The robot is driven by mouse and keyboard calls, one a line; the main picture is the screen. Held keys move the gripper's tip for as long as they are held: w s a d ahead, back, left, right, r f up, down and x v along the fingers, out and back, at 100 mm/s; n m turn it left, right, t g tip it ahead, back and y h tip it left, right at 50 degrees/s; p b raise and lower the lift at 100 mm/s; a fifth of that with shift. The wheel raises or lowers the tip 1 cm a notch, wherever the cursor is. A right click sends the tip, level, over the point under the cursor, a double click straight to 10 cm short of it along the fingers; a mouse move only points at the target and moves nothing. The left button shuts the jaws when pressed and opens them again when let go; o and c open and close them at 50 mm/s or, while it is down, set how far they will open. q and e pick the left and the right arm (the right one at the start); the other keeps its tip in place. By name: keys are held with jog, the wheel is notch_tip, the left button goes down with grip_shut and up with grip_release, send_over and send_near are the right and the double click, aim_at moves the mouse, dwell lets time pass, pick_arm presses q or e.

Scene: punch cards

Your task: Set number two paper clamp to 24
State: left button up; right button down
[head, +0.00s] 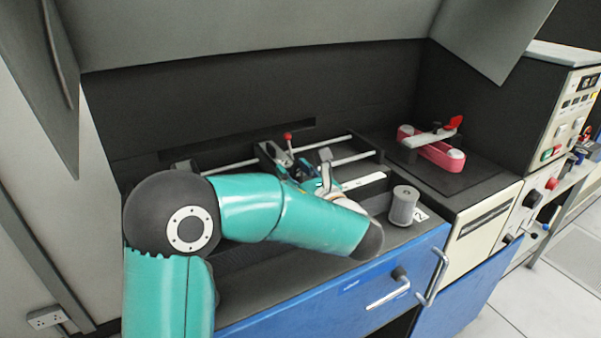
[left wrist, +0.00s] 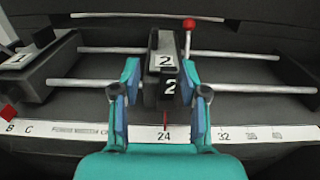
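The number two paper clamp (left wrist: 167,62) is a dark block on two metal rods, marked 2 on its top and front. Its red-knobbed lever (left wrist: 188,24) stands up; the knob also shows in the head view (head: 287,136). The white scale (left wrist: 92,132) runs in front, and the clamp's thin red pointer (left wrist: 165,120) is at about the 24 mark. My left gripper (left wrist: 160,80) has one finger on each side of the clamp. A gap shows at the left finger; the right finger is close, and contact is unclear. My right gripper is not in view.
Clamp number one (left wrist: 18,62) sits farther left on the rods. A grey cylinder (head: 403,205) stands near the bench's front right. A pink device with a red lever (head: 432,148) stands on the right. Dark panels enclose the bench behind and above.

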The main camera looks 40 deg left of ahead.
pick_arm(q)
jog(key=shift+w, duration=0.1)
jog(key=shift+d, duration=0.1)
jog(key=shift+d, duration=0.55)
jog(key=v, duration=1.1)
jog(key=shift+a, duration=0.2)
